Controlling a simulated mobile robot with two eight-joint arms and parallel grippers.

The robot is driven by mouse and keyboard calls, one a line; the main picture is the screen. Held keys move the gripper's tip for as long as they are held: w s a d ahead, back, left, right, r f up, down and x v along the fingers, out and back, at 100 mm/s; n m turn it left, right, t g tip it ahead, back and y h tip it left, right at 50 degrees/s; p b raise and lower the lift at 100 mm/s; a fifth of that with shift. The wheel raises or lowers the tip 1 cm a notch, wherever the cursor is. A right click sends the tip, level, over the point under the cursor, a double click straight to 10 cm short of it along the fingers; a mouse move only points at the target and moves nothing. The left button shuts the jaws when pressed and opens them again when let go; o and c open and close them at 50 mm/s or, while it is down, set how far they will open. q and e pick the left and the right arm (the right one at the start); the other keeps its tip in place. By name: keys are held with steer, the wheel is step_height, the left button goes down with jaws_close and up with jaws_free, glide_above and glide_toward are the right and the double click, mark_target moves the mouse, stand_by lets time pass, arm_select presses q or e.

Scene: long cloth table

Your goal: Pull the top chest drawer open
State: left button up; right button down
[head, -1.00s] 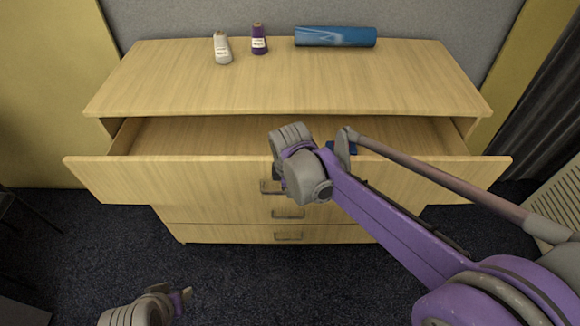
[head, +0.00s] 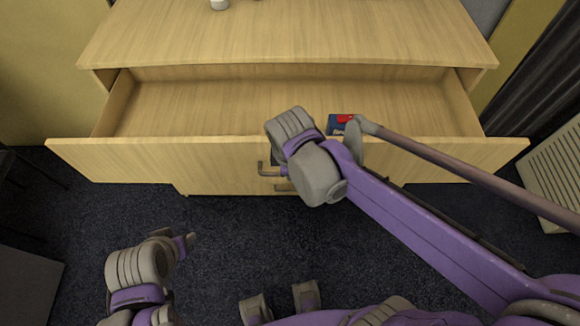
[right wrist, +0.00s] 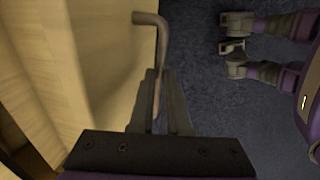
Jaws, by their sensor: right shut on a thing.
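The top drawer (head: 140,160) of the wooden chest (head: 290,30) stands far out, with its bare floor showing in the head view. Its bar handle (head: 264,171) is on the middle of the front. My right gripper (right wrist: 160,85) is shut on this handle (right wrist: 151,20), with the bar running between its fingers in the right wrist view. In the head view, my right wrist hides the fingers and part of the handle. My left gripper (head: 176,238) is empty at the lower left, over the carpet and clear of the chest, its fingers apart.
A small blue and red item (head: 340,123) lies in the drawer beside my right arm. The base of a white bottle (head: 220,4) shows on the chest top. Dark carpet (head: 75,225) lies clear before the drawer. A slatted pale panel (head: 550,185) stands at right.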

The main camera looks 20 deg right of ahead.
steer(key=c, duration=0.9)
jaws_free()
steer(key=shift+r, duration=0.1)
steer(key=r, duration=0.3)
steer(key=s+r, duration=0.1)
steer(key=r, duration=0.3)
steer(key=s+r+p, duration=0.1)
steer(key=r, duration=0.2)
steer(key=shift+a+r, duration=0.25)
steer(key=shift+a, duration=0.05)
steer(key=s+d+f+m+t, duration=0.1)
steer(key=s+d+f+m, duration=0.1)
steer(key=m, duration=0.3)
steer(key=s+d+f+m+t, duration=0.1)
steer(key=s+d+f+m, duration=0.1)
steer(key=f+m, duration=0.3)
steer(key=s+d+f+m+t, duration=0.1)
steer(key=s+d+f+m, duration=0.2)
steer(key=m, duration=0.1)
steer(key=shift+s+d+f+m+y, duration=0.1)
steer(key=shift+d+f+m+y, duration=0.1)
steer(key=shift+m+y, duration=0.15)
